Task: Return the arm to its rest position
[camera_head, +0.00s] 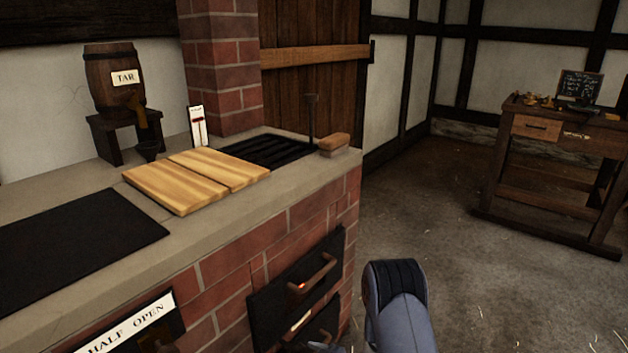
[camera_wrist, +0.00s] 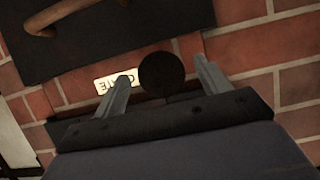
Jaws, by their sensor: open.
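My arm (camera_head: 396,305) reaches up from the bottom of the head view, in front of the brick stove. My gripper (camera_wrist: 165,65) shows in the wrist view with its two fingers apart. A dark round knob (camera_wrist: 162,75) appears between the fingers in the picture. I see no finger closed on it, and I cannot tell how far off it is. In the head view my gripper cannot be made out clearly.
The brick stove (camera_head: 232,262) has iron doors with a handle (camera_head: 312,278) close to my arm. Open floor (camera_head: 470,280) lies right, before a wooden table (camera_head: 545,170).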

